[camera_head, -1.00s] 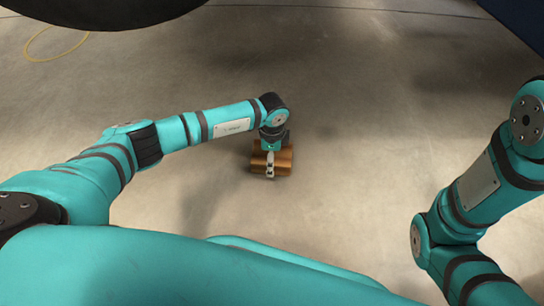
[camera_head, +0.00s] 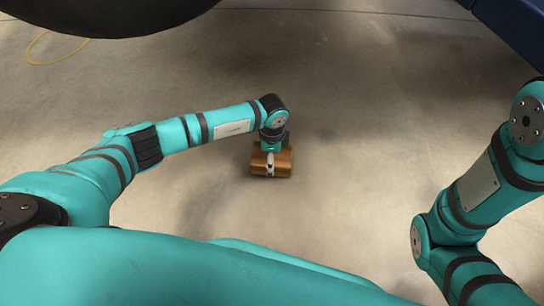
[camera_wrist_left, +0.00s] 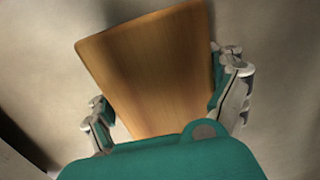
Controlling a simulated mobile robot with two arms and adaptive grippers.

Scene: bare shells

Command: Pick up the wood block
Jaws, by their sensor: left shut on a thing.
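The wood block (camera_head: 285,164) is a brown, flat-faced piece below my left gripper (camera_head: 270,166) in the head view, near the middle of the picture. In the left wrist view the block (camera_wrist_left: 150,65) shows a broad wood-grained face. My left gripper (camera_wrist_left: 168,106) has one finger on each side of the block there and is shut on it. Whether the block touches the floor cannot be told. My right arm is at the right edge of the head view, with its gripper out of the picture.
Bare grey concrete floor (camera_head: 350,200) surrounds the block and is clear. A yellow ring-like line (camera_head: 45,50) lies at the far left. A dark rounded shape (camera_head: 100,15) covers the top left, and a dark blue shape (camera_head: 515,28) the top right corner.

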